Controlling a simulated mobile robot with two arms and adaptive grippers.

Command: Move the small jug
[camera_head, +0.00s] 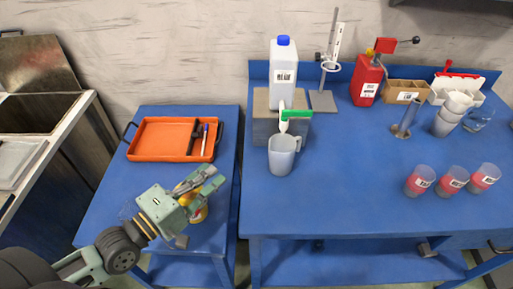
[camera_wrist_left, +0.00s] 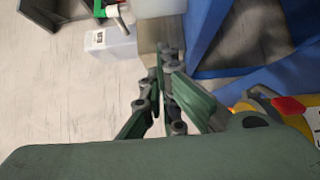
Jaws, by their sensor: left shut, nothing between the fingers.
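The small jug (camera_head: 282,158) is translucent grey with a handle on its right side. It stands upright on the blue bench near its left edge, below the green tap (camera_head: 296,114) of a white canister (camera_head: 284,78). My right gripper is not in view.
The canister rests on a box (camera_head: 265,130). A yellow object (camera_head: 199,214) is partly hidden beneath my left gripper. Red-filled cups (camera_head: 453,181) stand at the right; the bench's middle (camera_head: 345,165) is clear.

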